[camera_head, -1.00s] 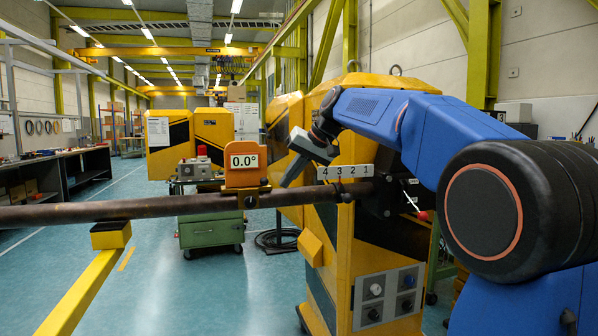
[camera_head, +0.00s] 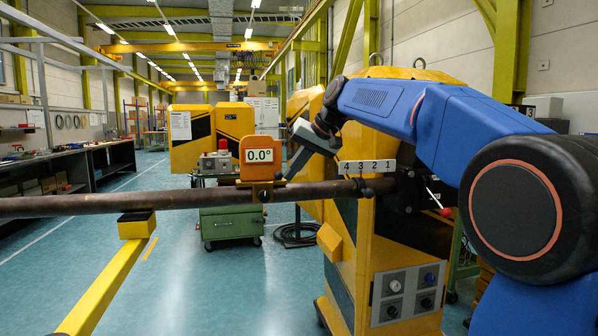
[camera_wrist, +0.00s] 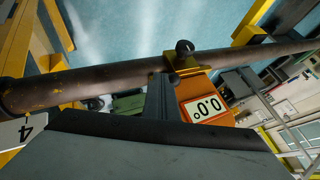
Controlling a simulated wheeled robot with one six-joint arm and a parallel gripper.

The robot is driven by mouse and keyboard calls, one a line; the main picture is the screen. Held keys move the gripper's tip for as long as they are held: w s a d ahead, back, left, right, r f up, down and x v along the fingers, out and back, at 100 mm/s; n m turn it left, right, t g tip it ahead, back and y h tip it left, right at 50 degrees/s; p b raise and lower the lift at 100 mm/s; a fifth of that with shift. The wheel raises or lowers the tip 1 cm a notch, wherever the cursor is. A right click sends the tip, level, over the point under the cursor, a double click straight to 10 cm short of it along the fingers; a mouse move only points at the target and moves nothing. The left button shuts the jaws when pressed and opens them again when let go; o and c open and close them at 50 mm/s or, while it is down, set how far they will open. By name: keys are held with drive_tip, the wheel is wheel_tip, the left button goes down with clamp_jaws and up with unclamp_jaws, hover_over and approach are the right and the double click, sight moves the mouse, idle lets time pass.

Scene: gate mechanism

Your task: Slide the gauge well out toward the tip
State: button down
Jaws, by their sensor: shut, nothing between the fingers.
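The gauge (camera_head: 259,157) is an orange block with a white 0.0° plate, sitting on a brown pole (camera_head: 120,203) by a yellow clamp. In the wrist view the gauge (camera_wrist: 207,98) shows its plate sideways, and its clamp (camera_wrist: 182,64) with a dark knob is on the pole. My grey gripper (camera_head: 290,174) is shut and empty, pointing down just right of the gauge, on the number-plate side. In the wrist view its finger tip (camera_wrist: 160,84) is close beside the clamp. I cannot tell whether they touch. The pole's left end is out of view.
A yellow arm with a rest (camera_head: 136,224) is under the pole at left. A green cart (camera_head: 231,224) stands behind. The pole left of the gauge is clear.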

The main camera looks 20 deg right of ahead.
drive_tip(key=a, duration=1.8)
drive_tip(key=shift+a, duration=0.3)
